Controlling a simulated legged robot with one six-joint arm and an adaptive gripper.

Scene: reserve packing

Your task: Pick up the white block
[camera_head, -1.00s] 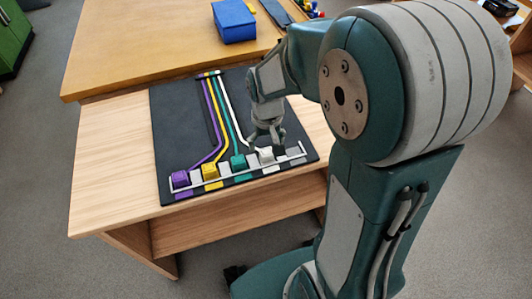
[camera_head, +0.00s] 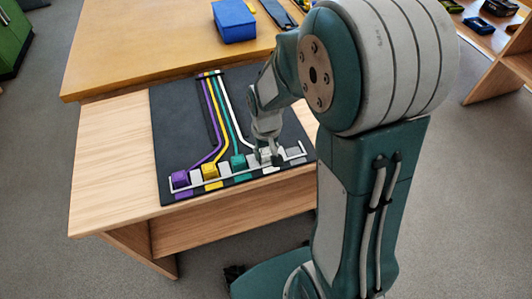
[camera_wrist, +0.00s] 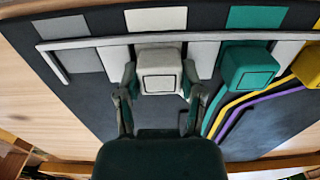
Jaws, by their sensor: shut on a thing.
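The white block (camera_wrist: 160,72) sits in the slotted rack in the wrist view, between the two fingers of my gripper (camera_wrist: 160,92). The fingers are shut on its sides. In the head view my gripper (camera_head: 267,155) is low over the rack, and the white block (camera_head: 267,154) is partly hidden by the fingers. The block looks upright and level with its neighbours; I cannot tell whether it is clear of the board.
A teal block (camera_head: 238,161), a yellow block (camera_head: 210,170) and a purple block (camera_head: 180,179) stand along the white rack on the dark board (camera_head: 170,115). Coloured lines run up the board. A blue box (camera_head: 234,21) stands on the desk behind.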

